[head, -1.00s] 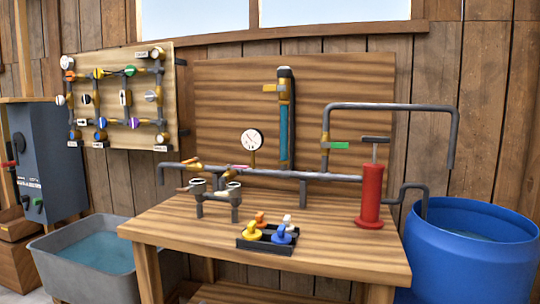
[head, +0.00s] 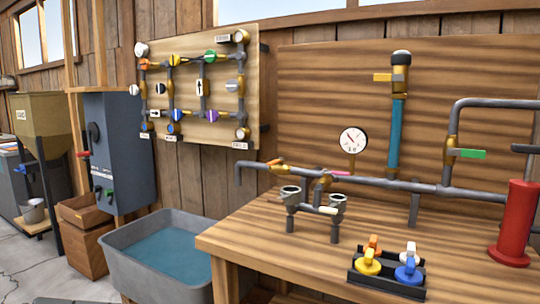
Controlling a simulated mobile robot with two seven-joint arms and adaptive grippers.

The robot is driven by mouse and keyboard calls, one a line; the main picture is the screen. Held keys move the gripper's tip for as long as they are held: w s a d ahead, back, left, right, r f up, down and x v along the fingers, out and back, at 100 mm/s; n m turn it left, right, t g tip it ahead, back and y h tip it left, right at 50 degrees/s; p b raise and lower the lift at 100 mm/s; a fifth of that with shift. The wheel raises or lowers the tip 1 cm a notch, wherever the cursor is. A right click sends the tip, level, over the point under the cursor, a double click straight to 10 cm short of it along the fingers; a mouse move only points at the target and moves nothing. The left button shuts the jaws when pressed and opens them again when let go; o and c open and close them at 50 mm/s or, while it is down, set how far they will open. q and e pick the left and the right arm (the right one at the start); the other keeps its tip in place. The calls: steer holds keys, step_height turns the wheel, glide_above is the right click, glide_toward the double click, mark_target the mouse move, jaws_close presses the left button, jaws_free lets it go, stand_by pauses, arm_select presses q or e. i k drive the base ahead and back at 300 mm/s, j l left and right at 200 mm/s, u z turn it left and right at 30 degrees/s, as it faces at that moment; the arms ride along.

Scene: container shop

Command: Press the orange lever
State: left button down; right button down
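Several orange-toned handles are in view. A small orange lever (head: 275,161) sits on the left end of the grey bench pipe, above the spout. A yellow-orange lever (head: 382,77) points left from the upright blue tube's brass valve. An orange knob (head: 145,65) is at the upper left of the wall pipe board. An orange-handled valve (head: 373,243) stands in the black tray on the bench. I cannot tell which one the task means. Neither of my grippers shows in the head view.
The wooden bench (head: 255,243) carries a black tray (head: 390,284), a red pump (head: 518,222), a gauge (head: 353,140) and pipes with a green lever (head: 470,153). A grey water basin (head: 165,293) stands left of it, near a blue-grey cabinet (head: 122,150). Floor shows at far left.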

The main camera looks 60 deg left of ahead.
mark_target(274, 161)
steer(key=j, duration=2.3)
